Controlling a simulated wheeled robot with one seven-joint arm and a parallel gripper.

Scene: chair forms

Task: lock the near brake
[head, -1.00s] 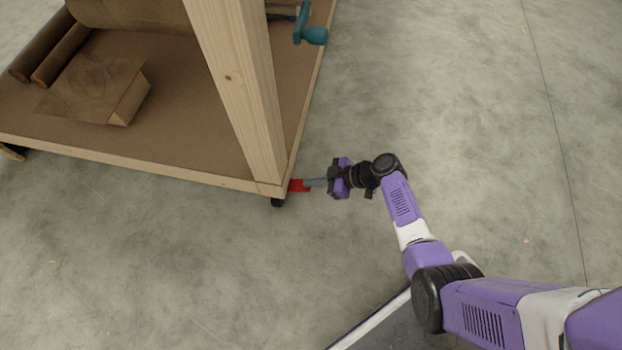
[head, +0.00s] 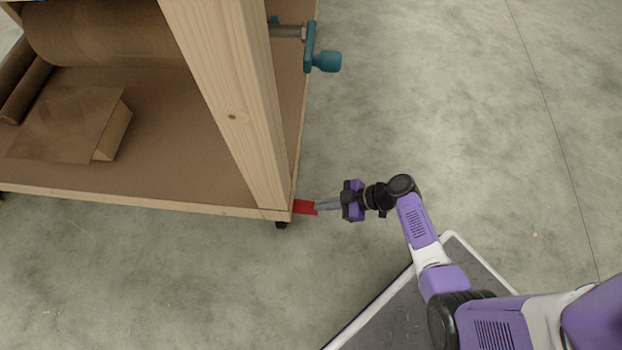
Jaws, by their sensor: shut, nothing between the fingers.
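The near brake is a red pedal (head: 305,207) sticking out to the right from under the near corner of the wooden cart (head: 140,203). A dark caster (head: 281,225) shows below that corner; most of it is hidden under the cart. My gripper (head: 318,205) comes in from the right, with its grey fingers together and empty. The fingertips are at the outer end of the red pedal. From this high view I cannot tell whether they touch it or are above it.
A thick wooden post (head: 230,110) rises from the cart's near corner. A teal crank handle (head: 322,58) juts out from the cart's right side. A brown block (head: 75,125) and brown rolls (head: 110,38) are on the cart's deck. The concrete floor to the right is clear.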

